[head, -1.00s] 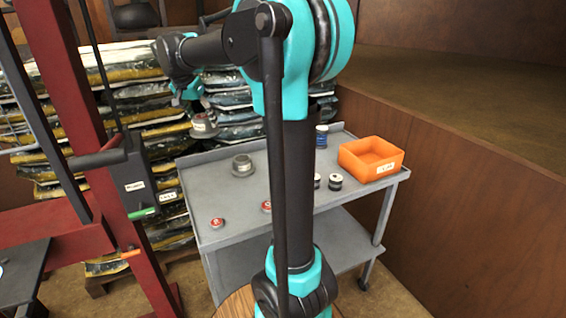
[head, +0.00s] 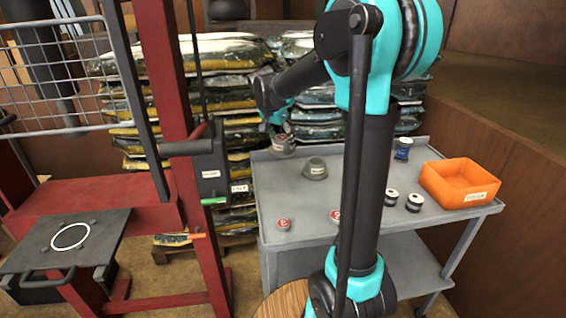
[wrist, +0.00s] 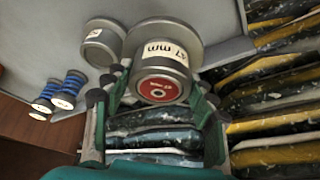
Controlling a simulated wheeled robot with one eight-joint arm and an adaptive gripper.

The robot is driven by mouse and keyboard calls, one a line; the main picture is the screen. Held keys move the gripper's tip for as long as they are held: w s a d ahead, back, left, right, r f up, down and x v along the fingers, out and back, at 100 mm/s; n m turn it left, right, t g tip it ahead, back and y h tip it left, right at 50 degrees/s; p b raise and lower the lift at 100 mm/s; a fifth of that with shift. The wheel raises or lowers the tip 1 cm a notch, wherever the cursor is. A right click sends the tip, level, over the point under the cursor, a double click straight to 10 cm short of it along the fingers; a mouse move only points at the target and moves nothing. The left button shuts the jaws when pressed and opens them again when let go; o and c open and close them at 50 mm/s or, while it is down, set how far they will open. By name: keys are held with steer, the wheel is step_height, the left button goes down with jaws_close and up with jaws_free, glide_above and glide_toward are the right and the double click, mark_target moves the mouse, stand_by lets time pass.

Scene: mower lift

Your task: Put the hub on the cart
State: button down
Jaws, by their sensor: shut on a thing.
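My gripper (head: 277,120) is shut on a grey metal hub (head: 283,146) at the back left corner of the grey cart (head: 300,205). I cannot tell whether the held hub touches the cart top. A second grey hub (head: 315,168) stands on the cart just right of it; it also shows in the wrist view (wrist: 103,40).
Stacked bags (head: 232,75) stand behind. A red lift frame (head: 185,150) stands left. The cart's front left is largely clear.

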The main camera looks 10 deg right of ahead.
mark_target(277, 146)
steer(key=shift+f, duration=4.6)
steer(key=shift+f, duration=0.1)
steer(key=c, duration=0.5)
jaws_free()
steer(key=shift+c, duration=0.2)
steer(key=v, duration=1.2)
